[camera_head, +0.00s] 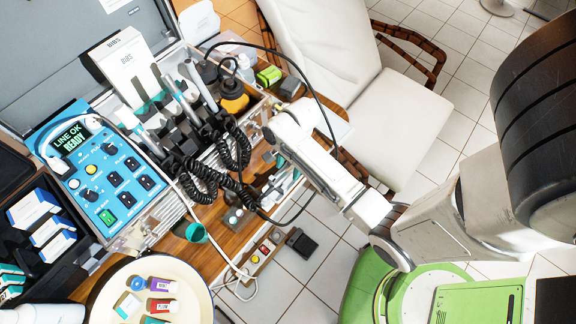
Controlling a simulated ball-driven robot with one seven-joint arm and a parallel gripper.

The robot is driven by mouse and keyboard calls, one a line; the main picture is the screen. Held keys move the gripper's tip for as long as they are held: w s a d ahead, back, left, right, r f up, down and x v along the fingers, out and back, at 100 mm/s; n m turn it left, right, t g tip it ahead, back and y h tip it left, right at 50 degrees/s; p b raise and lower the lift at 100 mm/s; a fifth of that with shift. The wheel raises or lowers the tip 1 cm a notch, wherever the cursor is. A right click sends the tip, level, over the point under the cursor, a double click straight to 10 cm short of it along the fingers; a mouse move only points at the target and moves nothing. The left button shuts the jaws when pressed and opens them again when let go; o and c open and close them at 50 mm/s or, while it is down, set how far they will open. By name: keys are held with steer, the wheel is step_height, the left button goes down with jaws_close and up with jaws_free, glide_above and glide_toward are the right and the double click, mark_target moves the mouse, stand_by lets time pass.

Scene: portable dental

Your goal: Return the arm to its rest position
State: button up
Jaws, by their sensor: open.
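My arm comes in from the right edge, bends low at the centre right, and its white forearm reaches up and left. My gripper (271,138) is at its far end, beside the right edge of the open dental case. It is small here and partly hidden by the arm's white end, so its fingers are hard to make out. It is open, and I see nothing held in it. A black coiled cable (235,150) and a thin black hose pass close to it.
The blue control box (95,170) and the handpieces (180,90) stand in the case at left. A round cream tray (185,275) with small boxes is at lower left. A white chair (400,110) stands behind the arm. Tiled floor (290,265) shows free below.

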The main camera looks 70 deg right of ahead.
steer(key=shift+p+v, duration=0.3)
steer(key=shift+v, duration=2.45)
steer(key=n, duration=0.1)
steer(key=s+n+b, duration=0.1)
steer(key=shift+a+f+n+h, duration=0.15)
steer(key=shift+a+n+h, duration=0.15)
steer(key=s+a+r+n+h+b, duration=0.1)
steer(key=s+a+n+b, duration=0.1)
steer(key=a+n, duration=0.3)
steer(key=s+a+r+n+h+b, duration=0.1)
steer(key=s+a+n, duration=0.3)
steer(key=n, duration=0.9)
steer(key=shift+a+b, duration=0.75)
steer(key=shift+a, duration=0.05)
